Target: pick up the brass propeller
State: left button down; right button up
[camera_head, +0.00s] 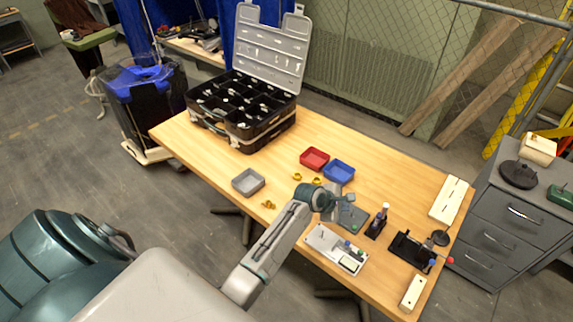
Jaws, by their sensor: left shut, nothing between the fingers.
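A small brass propeller-like piece (268,205) lies on the wooden table (380,165) near its front edge, just below the grey tray. Two more small brass pieces, one on the left (297,177) and one on the right (317,181), lie below the red tray; their exact shapes are too small to tell. My left gripper (333,199) is over the table, right of all the brass pieces and below the blue tray. It is shut and empty, and partly hidden by its own wrist. My right gripper is not in view.
A grey tray (248,190), red tray (314,150) and blue tray (339,164) stand mid-table. An open black case (235,142) fills the far left end. A white fixture (326,235), a green-grey plate (354,219) and black stands crowd the right end. Grey drawers (508,213) stand beyond.

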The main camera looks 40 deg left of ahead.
aim_at(269, 205)
jog(key=u, duration=1.25)
